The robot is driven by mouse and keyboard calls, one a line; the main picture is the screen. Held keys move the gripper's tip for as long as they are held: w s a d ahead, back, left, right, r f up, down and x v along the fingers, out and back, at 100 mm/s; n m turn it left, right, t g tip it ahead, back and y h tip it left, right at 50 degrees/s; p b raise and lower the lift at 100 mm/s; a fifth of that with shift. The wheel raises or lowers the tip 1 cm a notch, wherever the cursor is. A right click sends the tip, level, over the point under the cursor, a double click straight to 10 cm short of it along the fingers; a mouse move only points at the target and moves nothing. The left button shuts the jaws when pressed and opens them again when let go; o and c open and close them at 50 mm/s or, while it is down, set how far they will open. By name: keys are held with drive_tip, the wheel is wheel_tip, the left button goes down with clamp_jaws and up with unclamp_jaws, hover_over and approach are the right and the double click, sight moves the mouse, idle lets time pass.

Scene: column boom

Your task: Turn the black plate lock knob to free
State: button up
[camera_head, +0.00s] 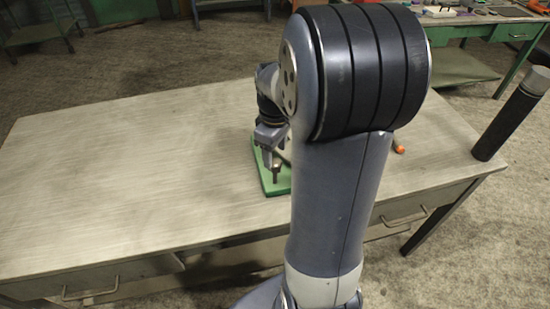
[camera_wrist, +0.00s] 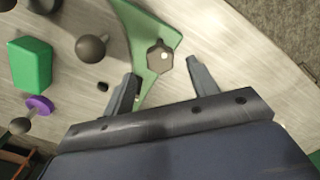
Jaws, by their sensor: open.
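A green plate (camera_wrist: 138,30) lies on the table in the wrist view, and its green base shows in the head view (camera_head: 268,185). A dark grey-brown six-sided knob (camera_wrist: 160,58) with a pale dot sits on it, seen from above. A dark round knob (camera_wrist: 91,48) on a stem is left of the plate. I cannot tell for sure which is the plate lock knob, nor read a free mark. My gripper (camera_wrist: 164,82) is open, its fingers apart just below the six-sided knob in the picture. In the head view my gripper (camera_head: 268,160) is over the green base, partly hidden by my arm.
In the wrist view a green block (camera_wrist: 31,64) and a purple disc (camera_wrist: 40,105) are at the left. The wooden table (camera_head: 120,170) is clear on the left in the head view. An orange object (camera_head: 398,148) and a dark post (camera_head: 511,114) are at the right.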

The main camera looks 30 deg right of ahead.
sight(275, 163)
wheel_tip(275, 163, up, 7)
idle(0.3)
drive_tip(key=shift+f, duration=0.15)
wheel_tip(275, 163, down, 11)
drive_tip(key=shift+r, duration=0.1)
idle(0.4)
idle(0.4)
